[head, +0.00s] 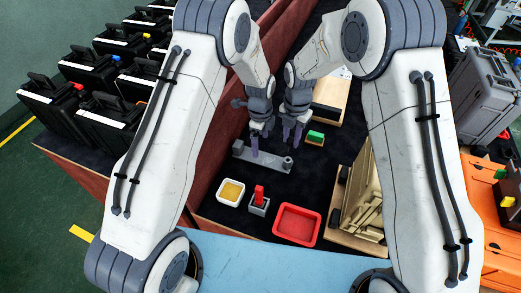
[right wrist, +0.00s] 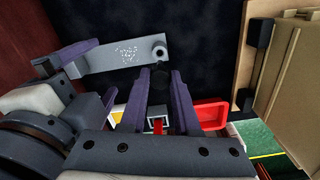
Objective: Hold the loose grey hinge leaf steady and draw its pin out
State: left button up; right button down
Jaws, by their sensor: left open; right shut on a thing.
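The grey hinge leaf (head: 262,158) lies on the dark mat, its round barrel (head: 288,162) at the right end. In the right wrist view the leaf (right wrist: 110,56) shows a dark hole in its barrel (right wrist: 160,50). My left gripper (head: 256,147) is open at the leaf's left part; its purple fingers (right wrist: 62,58) stand apart near the leaf's left end. My right gripper (head: 292,138) is above the barrel end, shut on a dark piece (right wrist: 160,76) that looks like the pin. Whether the pin's lower end is still in the barrel, I cannot tell.
In front stand a white tray with yellow inside (head: 231,205), a grey holder with a red piece (head: 259,202) and a red tray (head: 297,238). A green block (head: 315,136) is behind to the right. Tan panels (head: 362,200) stand at right; a reddish wall (head: 212,165) is at left.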

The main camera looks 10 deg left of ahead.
pick_arm(q)
jog(key=shift+r, duration=2.7)
